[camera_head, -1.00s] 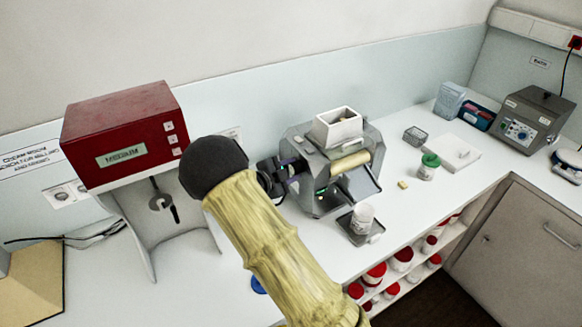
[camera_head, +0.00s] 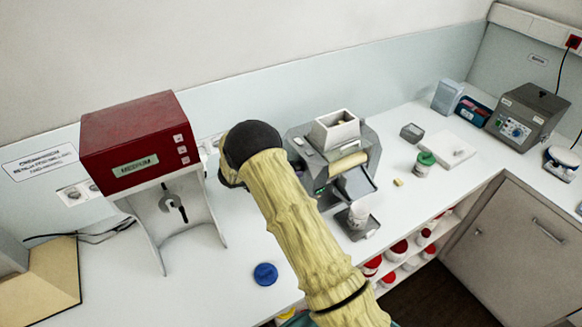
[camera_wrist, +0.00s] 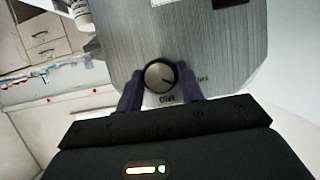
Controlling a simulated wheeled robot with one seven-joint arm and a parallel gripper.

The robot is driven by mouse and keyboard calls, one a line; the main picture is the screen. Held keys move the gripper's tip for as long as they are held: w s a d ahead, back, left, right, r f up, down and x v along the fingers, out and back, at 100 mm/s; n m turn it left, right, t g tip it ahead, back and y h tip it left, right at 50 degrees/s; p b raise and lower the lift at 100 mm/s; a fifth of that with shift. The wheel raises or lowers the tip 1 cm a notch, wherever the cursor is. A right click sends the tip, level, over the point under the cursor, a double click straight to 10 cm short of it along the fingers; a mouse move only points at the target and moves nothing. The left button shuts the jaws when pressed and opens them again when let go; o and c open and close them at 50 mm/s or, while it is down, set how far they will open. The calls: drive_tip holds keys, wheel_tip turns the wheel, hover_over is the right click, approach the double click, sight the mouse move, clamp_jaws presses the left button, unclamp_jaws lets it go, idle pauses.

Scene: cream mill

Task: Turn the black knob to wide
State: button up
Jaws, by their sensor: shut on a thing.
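The black knob (camera_wrist: 160,75), with a pale face and a dark pointer line, is on a brushed-metal panel (camera_wrist: 215,45) in the wrist view. The pointer is at the lower right of its face. Small lettering shows below and to the right of the knob, too small and turned to read surely. My gripper (camera_wrist: 160,80) has its two purple fingers on either side of the knob, shut on it. In the head view the grey mill (camera_head: 307,142) with a white hopper stands behind my arm; the arm hides the knob and my fingers.
A red-topped machine (camera_head: 135,130) with a display reading MEDIUM stands to the left. A blue lid (camera_head: 265,274) lies on the white counter. A cup (camera_head: 358,214) stands before the mill, and a green-lidded jar (camera_head: 424,163) is to its right.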

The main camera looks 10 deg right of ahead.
drive_tip(key=shift+n, duration=0.3)
drive_tip(key=o, duration=1)
wheel_tip(320, 180, up, 10)
drive_tip(key=b, duration=0.4)
